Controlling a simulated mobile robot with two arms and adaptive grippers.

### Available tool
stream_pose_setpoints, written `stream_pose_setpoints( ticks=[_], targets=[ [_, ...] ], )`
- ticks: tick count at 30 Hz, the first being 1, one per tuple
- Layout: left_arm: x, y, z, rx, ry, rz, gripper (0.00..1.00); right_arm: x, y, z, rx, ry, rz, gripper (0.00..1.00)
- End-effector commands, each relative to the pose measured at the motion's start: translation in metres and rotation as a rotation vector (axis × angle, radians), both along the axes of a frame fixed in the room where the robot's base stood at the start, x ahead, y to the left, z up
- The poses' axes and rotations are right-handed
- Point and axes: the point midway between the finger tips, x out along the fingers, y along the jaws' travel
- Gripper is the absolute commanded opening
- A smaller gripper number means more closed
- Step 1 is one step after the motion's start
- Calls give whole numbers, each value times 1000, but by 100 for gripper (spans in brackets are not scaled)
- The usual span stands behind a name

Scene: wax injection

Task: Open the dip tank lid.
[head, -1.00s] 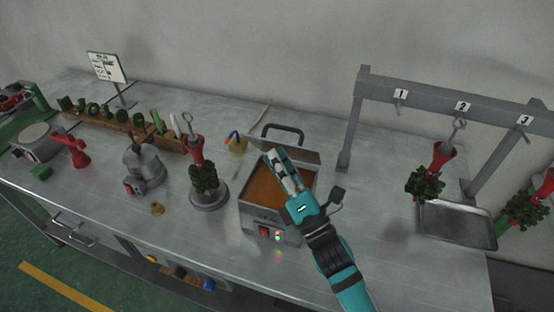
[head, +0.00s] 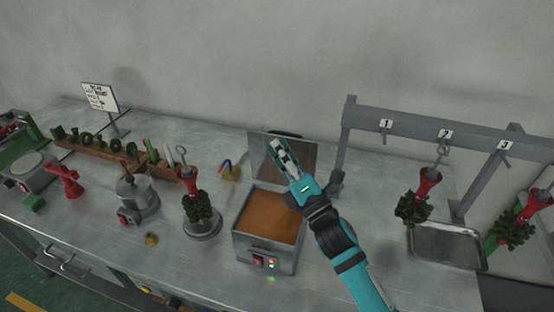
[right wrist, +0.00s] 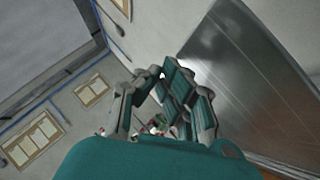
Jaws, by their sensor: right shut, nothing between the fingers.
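The dip tank (head: 245,248) is a grey metal box filled with orange-brown wax (head: 268,214), with a red switch and lit lights on its front. Its lid (head: 259,158) stands roughly upright at the tank's back edge, so the wax is uncovered. The lid's handle is mostly hidden behind it. My right gripper (head: 279,146) is shut and empty, in front of the lid's inner face. In the right wrist view, the gripper (right wrist: 160,75) is beside a grey metal panel (right wrist: 262,75), which looks like the lid; I cannot tell whether they touch. My left gripper is not in view.
A dark red-handled wax tree (head: 197,205) stands on a round base left of the tank. A metal pot (head: 136,192) stands farther left. A numbered rack (head: 415,132) with hanging trees and a tray (head: 450,262) is at right.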

Motion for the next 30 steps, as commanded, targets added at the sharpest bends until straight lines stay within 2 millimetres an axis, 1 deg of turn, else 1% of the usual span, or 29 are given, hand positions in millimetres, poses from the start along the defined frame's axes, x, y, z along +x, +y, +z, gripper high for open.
stream_pose_setpoints(
  ticks=[6,20,23,26,30],
  targets=[
    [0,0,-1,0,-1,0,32,5,-2,1,-1,0,-1,0],
    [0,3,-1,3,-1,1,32,3,-3,0,-1,1,-1,0],
    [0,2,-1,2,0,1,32,-4,-8,-5,-1,3,-2,0],
    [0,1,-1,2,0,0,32,-18,-16,-12,-1,3,-2,0],
    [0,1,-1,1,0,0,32,-42,-32,-25,-1,5,-2,0]
  ],
)
